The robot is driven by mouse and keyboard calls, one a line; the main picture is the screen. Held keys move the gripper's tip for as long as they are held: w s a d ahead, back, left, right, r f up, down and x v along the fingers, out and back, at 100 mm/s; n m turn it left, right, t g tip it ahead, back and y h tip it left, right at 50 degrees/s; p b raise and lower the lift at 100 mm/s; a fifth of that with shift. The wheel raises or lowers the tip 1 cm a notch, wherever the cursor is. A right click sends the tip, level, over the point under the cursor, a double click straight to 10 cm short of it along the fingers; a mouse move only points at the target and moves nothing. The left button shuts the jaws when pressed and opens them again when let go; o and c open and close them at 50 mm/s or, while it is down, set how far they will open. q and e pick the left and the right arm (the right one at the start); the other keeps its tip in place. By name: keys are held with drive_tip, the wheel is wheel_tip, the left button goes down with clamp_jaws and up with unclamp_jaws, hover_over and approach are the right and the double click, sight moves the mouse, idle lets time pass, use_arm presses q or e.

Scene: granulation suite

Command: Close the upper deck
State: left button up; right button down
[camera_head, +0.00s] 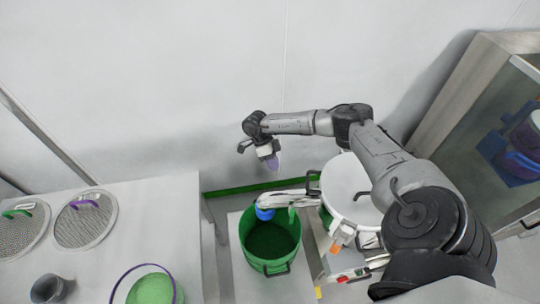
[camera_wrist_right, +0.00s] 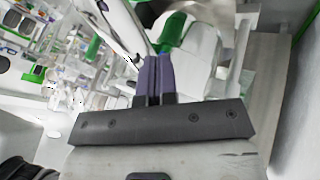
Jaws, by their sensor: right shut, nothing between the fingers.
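The round white machine (camera_head: 352,190), with a flat lid and dark handles, stands right of centre, partly covered by my right arm. I cannot tell which of its parts is the upper deck. A pale spout (camera_head: 290,198) leads left from it toward a green bin (camera_head: 268,262). My right gripper (camera_head: 275,163) is above and left of the machine, apart from it, near the back wall. Its purple-grey fingers (camera_wrist_right: 158,78) are together and empty in the right wrist view. Beyond them show a green part (camera_wrist_right: 172,32) and a white rounded body (camera_wrist_right: 201,48). My left gripper is not in view.
A blue part (camera_head: 265,212) is at the bin's rim. A glass-fronted cabinet (camera_head: 470,90) stands at the right.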

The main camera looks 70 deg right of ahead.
sight(288, 194)
drive_tip(key=s+a+f+p, duration=0.2)
drive_tip(key=s+a+f, duration=0.2)
drive_tip(key=shift+a+f, duration=0.15)
drive_tip(key=shift+a, duration=0.1)
idle(0.4)
drive_tip(key=s+a+p, duration=0.1)
drive_tip(key=s+a+n+p, duration=0.1)
drive_tip(key=s, duration=0.1)
drive_tip(key=s+a+n+h, duration=0.1)
drive_tip(key=s, duration=0.1)
drive_tip(key=shift+p, duration=0.4)
drive_tip(key=shift+a, duration=0.1)
drive_tip(key=shift+s, duration=0.1)
